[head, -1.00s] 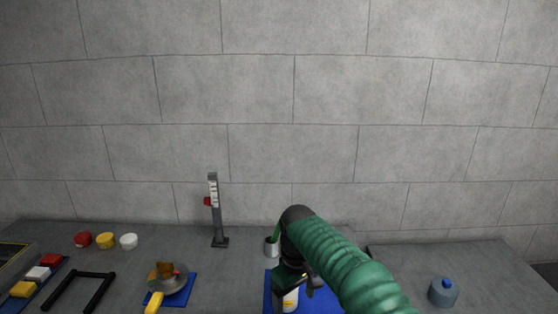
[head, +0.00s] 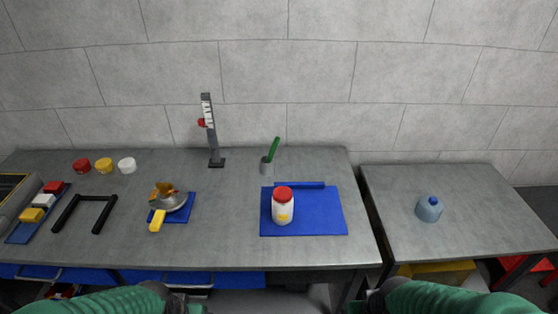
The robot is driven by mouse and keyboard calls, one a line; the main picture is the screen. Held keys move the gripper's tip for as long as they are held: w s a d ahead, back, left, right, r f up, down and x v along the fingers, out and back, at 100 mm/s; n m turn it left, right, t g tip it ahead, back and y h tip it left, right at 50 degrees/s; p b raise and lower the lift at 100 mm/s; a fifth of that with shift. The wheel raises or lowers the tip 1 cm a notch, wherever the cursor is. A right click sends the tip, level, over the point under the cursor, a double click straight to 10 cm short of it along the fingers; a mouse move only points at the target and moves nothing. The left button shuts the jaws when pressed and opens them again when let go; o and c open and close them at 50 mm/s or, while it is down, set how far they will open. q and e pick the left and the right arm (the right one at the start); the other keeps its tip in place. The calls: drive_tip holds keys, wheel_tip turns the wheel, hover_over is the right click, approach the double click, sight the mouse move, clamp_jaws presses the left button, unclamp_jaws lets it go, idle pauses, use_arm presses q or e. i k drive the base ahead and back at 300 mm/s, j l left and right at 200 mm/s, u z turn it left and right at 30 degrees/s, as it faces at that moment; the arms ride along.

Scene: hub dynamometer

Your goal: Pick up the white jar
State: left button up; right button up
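The white jar (head: 283,209) stands upright on the blue mat (head: 322,214) in the head view. My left gripper (head: 190,303) shows only in part at the bottom edge, in front of the table and to the left of the jar. My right gripper (head: 362,303) also shows only in part at the bottom edge, to the right of the jar. The fingertips of both are too cut off or dark to read. Both are apart from the jar.
A blue bar (head: 300,185) lies along the mat's back edge. A pan (head: 171,201) sits to the left, a stand (head: 212,135) at the back. A blue-grey bottle (head: 429,209) is on the right table, beyond a gap.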

sight(281, 214)
drive_tip(key=i+j+u, duration=0.1)
drive_tip(key=i+j, duration=0.4)
drive_tip(key=j, duration=0.2)
drive_tip(key=i+j+u, duration=0.1)
drive_tip(key=i+j, duration=0.4)
drive_tip(key=j, duration=0.15)
